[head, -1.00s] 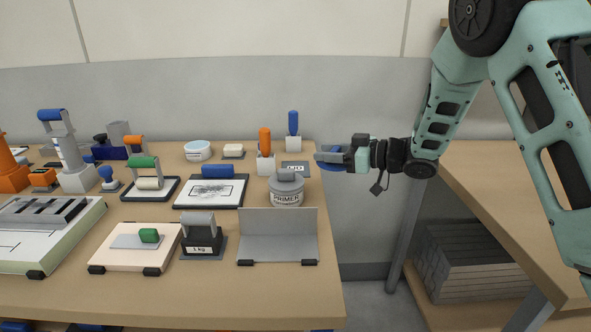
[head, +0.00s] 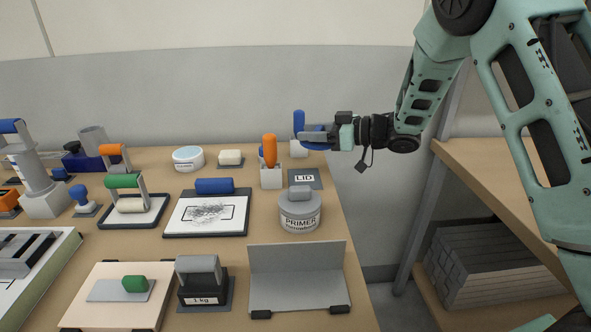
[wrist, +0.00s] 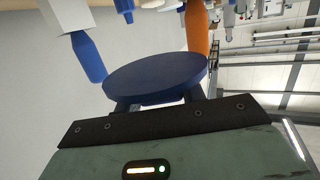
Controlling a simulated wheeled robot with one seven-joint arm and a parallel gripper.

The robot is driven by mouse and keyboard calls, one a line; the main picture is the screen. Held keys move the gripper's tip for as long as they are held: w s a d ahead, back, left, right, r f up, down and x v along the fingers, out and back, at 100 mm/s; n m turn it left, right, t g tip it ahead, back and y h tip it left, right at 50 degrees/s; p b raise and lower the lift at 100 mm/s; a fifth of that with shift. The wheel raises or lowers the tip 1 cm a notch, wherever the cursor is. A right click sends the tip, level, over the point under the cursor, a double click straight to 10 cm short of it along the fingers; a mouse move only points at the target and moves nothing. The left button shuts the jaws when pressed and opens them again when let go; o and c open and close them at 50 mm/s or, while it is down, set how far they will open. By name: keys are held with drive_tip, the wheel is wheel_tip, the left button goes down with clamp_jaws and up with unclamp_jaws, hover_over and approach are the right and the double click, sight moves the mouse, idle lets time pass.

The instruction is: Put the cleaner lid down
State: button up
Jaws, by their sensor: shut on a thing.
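My gripper (head: 320,136) is shut on the cleaner lid (head: 311,144), a dark blue round disc. I hold it in the air by the table's back right corner, in front of the blue-handled tool. The lid also shows in the wrist view (wrist: 155,76), gripped at its near edge between the two fingers. A dark plate marked LID (head: 305,179) lies flat on the table, lower in the head view than the lid, with nothing on it. A white tub with a pale blue top (head: 188,158) stands at the back; its label is too small to read.
The grey primer can (head: 300,212) stands just in front of the LID plate. An orange-handled tool (head: 270,152) and a blue-handled tool (head: 299,124) stand upright close by. A grey angled panel (head: 298,277) is at the front right. A wooden shelf (head: 510,190) stands right of the gap.

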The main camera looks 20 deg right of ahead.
hover_over(310, 177)
wheel_tip(310, 177, down, 6)
drive_tip(key=shift+r, duration=0.1)
drive_tip(key=shift+f, duration=2.05)
drive_tip(key=shift+f+b, duration=0.4)
drive_tip(key=o, duration=1)
drive_tip(key=shift+o, duration=0.2)
